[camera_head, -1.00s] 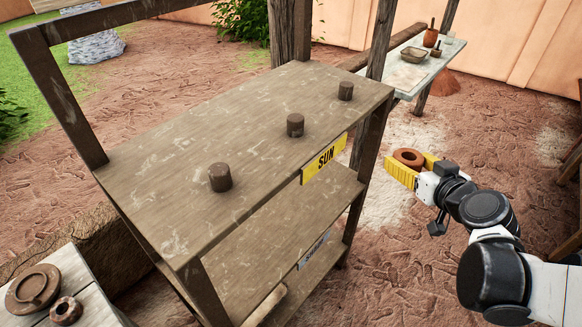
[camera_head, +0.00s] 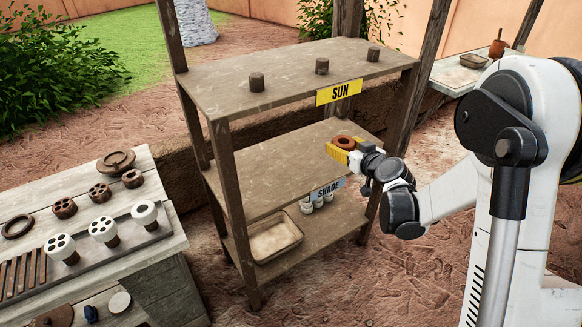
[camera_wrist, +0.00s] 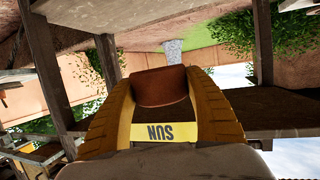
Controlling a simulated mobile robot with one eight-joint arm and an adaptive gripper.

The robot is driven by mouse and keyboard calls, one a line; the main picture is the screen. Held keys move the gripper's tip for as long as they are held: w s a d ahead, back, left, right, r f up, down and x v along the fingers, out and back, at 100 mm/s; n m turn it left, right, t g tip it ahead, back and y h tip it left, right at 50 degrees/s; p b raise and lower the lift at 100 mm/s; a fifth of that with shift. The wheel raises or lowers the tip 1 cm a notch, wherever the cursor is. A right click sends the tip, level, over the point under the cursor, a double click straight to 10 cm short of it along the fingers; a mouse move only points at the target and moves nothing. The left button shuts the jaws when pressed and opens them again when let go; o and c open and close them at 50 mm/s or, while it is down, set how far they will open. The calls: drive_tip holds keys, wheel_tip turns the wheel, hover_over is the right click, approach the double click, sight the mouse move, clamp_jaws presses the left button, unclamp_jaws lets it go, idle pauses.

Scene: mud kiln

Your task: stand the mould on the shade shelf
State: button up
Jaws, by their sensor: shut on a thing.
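My gripper (camera_head: 342,152), with yellow fingers, is shut on a brown ring-shaped mould (camera_head: 345,142). In the wrist view the mould (camera_wrist: 162,87) sits between both fingers. The gripper and mould overlap the right part of this board, below the top board. I cannot tell whether they are over the board or just in front of it. The yellow SUN label (camera_head: 340,92) is on the top board's edge; it appears upside down in the wrist view (camera_wrist: 162,132).
Several brown plugs, among them one at the left (camera_head: 257,82), stand on the top board. The bottom board holds a tray (camera_head: 275,240) and white cups (camera_head: 318,200). A bench (camera_head: 165,245) with moulds stands at left. A right rack post (camera_head: 405,110) is close to my arm.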

drive_tip(key=w+a+f+b, duration=0.2)
drive_tip(key=w+a+f, duration=0.75)
drive_tip(key=f, duration=0.35)
drive_tip(key=b, duration=0.5)
hover_over(281, 178)
drive_tip(key=shift+n+y, duration=0.3)
drive_tip(key=shift+y, duration=0.1)
wheel_tip(281, 178, down, 8)
drive_tip(key=shift+r, duration=0.25)
wheel_tip(281, 178, down, 4)
drive_tip(key=shift+w+a+f+b, duration=0.1)
drive_tip(key=shift+b, duration=0.8)
drive_tip(key=o, duration=1.3)
drive_tip(key=shift+o, duration=0.2)
